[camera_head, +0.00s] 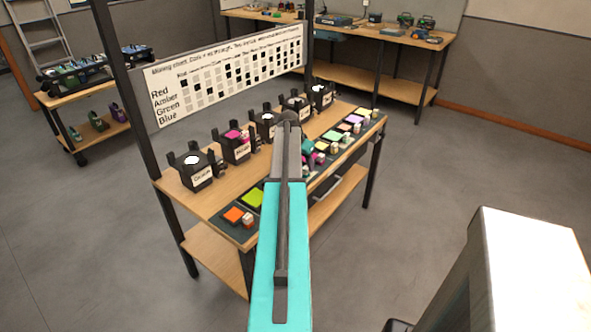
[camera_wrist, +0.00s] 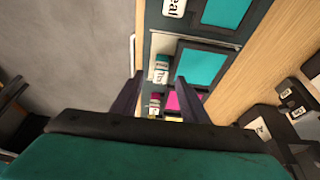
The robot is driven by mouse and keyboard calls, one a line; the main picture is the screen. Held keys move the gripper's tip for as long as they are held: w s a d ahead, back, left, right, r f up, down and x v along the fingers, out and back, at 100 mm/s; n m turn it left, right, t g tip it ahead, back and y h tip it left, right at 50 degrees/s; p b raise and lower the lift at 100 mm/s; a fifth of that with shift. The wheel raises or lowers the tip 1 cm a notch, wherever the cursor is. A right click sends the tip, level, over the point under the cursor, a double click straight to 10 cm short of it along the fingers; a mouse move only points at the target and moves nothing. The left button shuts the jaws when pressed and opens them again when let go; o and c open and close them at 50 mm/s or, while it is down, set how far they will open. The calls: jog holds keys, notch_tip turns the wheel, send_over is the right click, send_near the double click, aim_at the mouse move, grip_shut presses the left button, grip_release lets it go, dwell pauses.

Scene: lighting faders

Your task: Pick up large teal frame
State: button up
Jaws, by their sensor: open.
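In the wrist view a dark-rimmed frame with a teal face (camera_wrist: 203,66) lies on the dark strip of the table, just right of my fingers. A second teal panel (camera_wrist: 222,12) lies above it, beside a white label ending in "eal" (camera_wrist: 173,8). I cannot tell for certain which is the large one. My gripper (camera_wrist: 158,78) is open. Its dark fingers point at a small labelled teal-and-white block (camera_wrist: 162,68) left of the dark-rimmed frame; contact cannot be judged. In the head view my arm hides most of this area.
A magenta piece (camera_wrist: 173,102) lies below the teal frame, partly behind a finger. Black lamp boxes (camera_head: 196,168) stand along the table's back, before a mixing chart (camera_head: 229,77). An orange square (camera_head: 235,215) and lime square (camera_head: 253,198) lie at the near end. Open floor (camera_head: 430,170) lies right.

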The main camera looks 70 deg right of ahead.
jog(key=shift+x, duration=0.9)
grip_shut()
